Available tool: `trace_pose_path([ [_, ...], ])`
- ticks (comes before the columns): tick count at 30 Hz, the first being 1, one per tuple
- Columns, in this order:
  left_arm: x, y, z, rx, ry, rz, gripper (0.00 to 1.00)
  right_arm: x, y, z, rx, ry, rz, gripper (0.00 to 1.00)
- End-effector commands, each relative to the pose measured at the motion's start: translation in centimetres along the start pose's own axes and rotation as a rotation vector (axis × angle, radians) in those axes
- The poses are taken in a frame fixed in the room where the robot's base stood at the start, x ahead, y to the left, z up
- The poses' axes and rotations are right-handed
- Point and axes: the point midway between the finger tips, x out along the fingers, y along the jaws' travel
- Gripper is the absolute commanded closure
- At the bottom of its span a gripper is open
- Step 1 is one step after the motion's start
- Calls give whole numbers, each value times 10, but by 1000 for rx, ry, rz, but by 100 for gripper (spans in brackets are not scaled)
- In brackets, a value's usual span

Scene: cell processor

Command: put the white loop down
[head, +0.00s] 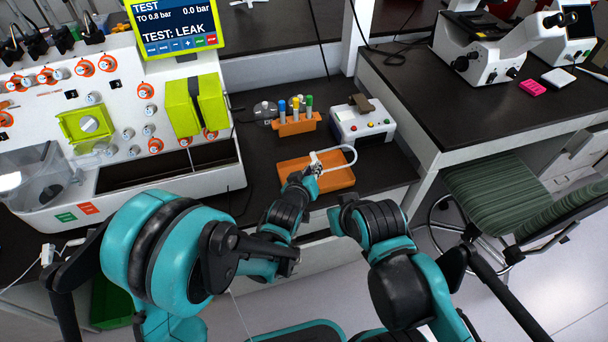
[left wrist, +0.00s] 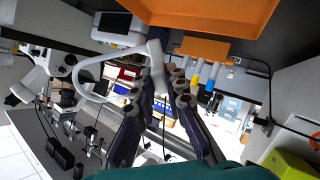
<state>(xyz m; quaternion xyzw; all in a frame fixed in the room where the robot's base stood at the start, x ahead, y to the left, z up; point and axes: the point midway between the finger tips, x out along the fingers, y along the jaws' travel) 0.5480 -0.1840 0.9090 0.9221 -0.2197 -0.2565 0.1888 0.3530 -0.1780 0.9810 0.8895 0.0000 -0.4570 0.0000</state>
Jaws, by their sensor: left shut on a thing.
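The white loop (head: 341,152) is a thin bent tube that shows over the orange tray (head: 340,182) in the head view. My left gripper (head: 314,168) is shut on one end of the white loop, and the curved part reaches out to the right. In the left wrist view the loop (left wrist: 88,68) curves left from between the fingertips (left wrist: 165,75). The orange tray (left wrist: 212,12) shows at the top there. I cannot tell whether the loop touches the tray. My right arm's end is near the bench front, but its fingers cannot be made out.
An orange rack (head: 297,127) with colored-cap tubes stands behind the tray. A white device (head: 361,122) with colored buttons is beside it. The large cell processor (head: 120,110) fills the left. A side bench with a microscope (head: 495,45) and a green chair (head: 500,195) are right.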

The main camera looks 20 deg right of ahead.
Motion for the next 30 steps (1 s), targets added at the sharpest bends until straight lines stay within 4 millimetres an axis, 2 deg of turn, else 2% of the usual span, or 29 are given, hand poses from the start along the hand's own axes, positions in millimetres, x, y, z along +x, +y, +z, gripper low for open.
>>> trace_pose_path([
  [1,13,-15,1,-4,3,-5,100,8,0,5,0,0,0,100],
  [3,27,-29,-1,-4,3,-4,100,13,0,9,0,0,0,100],
  [9,58,-60,-7,-2,2,-2,100,24,0,17,0,0,0,100],
  [15,68,-70,-8,0,1,-1,100,27,0,19,0,0,0,100],
  [24,83,-88,23,0,1,0,100,45,0,32,0,0,0,100],
  [30,82,-87,22,0,0,0,100,43,0,31,0,0,0,100],
])
